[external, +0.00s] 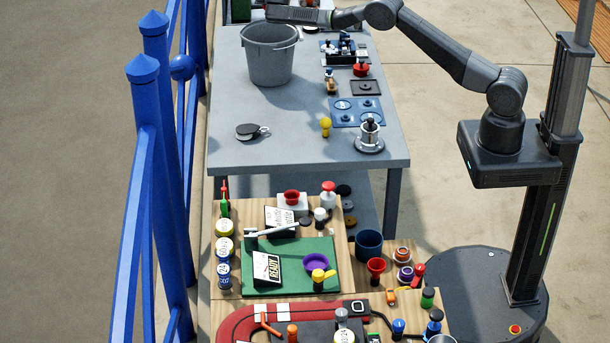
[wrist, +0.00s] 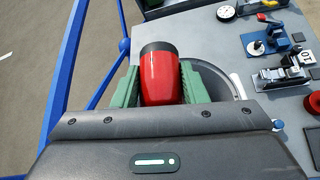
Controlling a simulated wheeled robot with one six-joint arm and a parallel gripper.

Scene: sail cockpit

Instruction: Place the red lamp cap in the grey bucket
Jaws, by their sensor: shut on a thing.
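The red lamp cap (wrist: 161,80), with a dark band at its far end, is held between the green fingers of my gripper (wrist: 158,84) in the wrist view. The grey bucket (external: 268,62) stands at the far left of the grey table in the external view. My gripper (external: 290,14) is above the bucket's back rim there, close to the top edge of the picture. The cap cannot be made out in that view. Part of the bucket (wrist: 236,84) shows just right of the fingers in the wrist view; the gripper hides the rest.
A blue railing (external: 150,180) runs along the left. A crowded wooden bench (external: 235,275) stands in front.

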